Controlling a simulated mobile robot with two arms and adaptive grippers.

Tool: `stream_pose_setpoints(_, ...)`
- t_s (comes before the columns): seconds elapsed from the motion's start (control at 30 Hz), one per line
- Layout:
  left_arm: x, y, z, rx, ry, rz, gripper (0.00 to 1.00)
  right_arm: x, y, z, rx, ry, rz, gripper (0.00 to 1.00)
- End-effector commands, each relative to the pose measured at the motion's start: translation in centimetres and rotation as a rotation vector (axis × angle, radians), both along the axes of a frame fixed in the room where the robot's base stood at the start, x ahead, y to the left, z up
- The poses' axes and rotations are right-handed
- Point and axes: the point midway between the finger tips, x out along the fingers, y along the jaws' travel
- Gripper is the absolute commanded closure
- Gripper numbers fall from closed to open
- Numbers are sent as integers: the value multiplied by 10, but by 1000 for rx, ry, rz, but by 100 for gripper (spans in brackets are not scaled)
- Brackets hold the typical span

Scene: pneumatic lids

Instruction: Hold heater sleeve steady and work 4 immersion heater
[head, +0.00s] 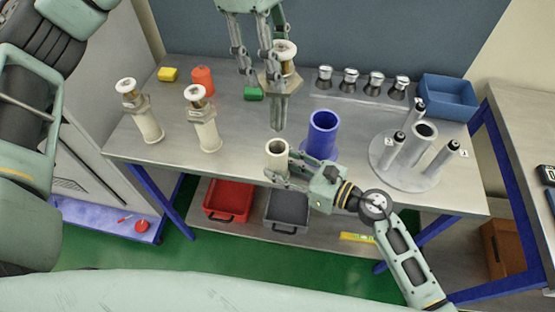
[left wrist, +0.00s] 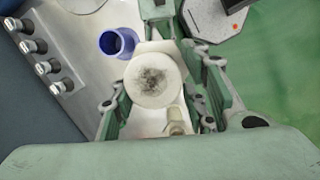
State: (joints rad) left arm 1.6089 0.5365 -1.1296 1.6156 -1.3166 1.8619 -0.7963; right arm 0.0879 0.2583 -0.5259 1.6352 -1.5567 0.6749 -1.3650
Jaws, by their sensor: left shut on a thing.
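My left gripper (head: 258,72) hangs over the bench, shut on an immersion heater (head: 281,108) with a cream cap, hex flange and metal prongs pointing down. The prong tips show just above the open cream heater sleeve (head: 277,147) in the picture; I cannot tell how well they line up in depth. In the left wrist view the round white cap (left wrist: 153,80) sits between the fingers and hides the prongs. My right gripper (head: 289,173) is closed around the upright sleeve. Two more heaters (head: 129,93) (head: 196,99) stand upright in cream sleeves at the left.
A blue cylinder (head: 322,134) stands close right of the sleeve; it also shows in the left wrist view (left wrist: 117,42). A grey round stand (head: 405,176) with upright cylinders is at the right. A blue bin (head: 448,96) and several silver knobs (head: 350,80) line the back.

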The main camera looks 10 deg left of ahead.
Motion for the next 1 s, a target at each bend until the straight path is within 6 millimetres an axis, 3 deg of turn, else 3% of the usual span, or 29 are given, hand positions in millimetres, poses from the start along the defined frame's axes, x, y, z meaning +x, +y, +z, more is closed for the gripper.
stream_pose_setpoints(0.37, 0, 0, 0, -1, -1, -1, 86, -1, -2, -6, -10, 7, 0, 90)
stream_pose_setpoints(0.4, 0, 0, 0, -1, -1, -1, 86, -1, -2, -6, -10, 7, 0, 59)
stream_pose_setpoints(0.6, 0, 0, 0, -1, -1, -1, 86, -1, -2, -6, -10, 7, 0, 42)
stream_pose_setpoints(1.0, 0, 0, 0, -1, -1, 0, 86, -2, -7, -6, -10, 7, -2, 41)
